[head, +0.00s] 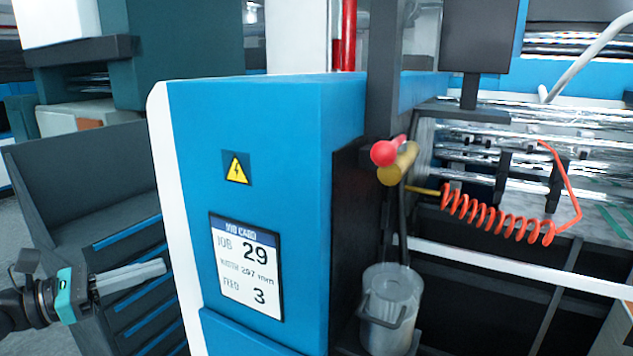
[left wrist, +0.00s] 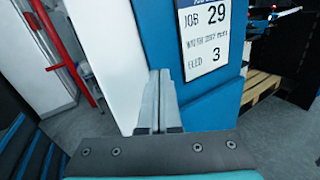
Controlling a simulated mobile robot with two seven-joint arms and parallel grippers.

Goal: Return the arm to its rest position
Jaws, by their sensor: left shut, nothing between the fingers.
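My left gripper (head: 163,268) is at the lower left of the head view, with its fingers pointing right toward the blue machine cabinet (head: 262,200). Its fingers are together with nothing between them. In the left wrist view the closed fingers (left wrist: 158,75) point away toward the white and blue cabinet side; I cannot tell whether they touch it. A job card (head: 246,268) on the cabinet front reads job 29, width 297 mm, feed 3. The card also shows in the left wrist view (left wrist: 206,40). My right gripper is not in view.
Right of the cabinet are a red-knobbed lever (head: 386,152), an orange coiled hose (head: 500,216), a grey bucket (head: 390,310) and shiny rollers (head: 540,130). A dark unit with blue strips (head: 95,190) stands behind my left gripper. A wooden pallet (left wrist: 262,84) lies at right in the wrist view.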

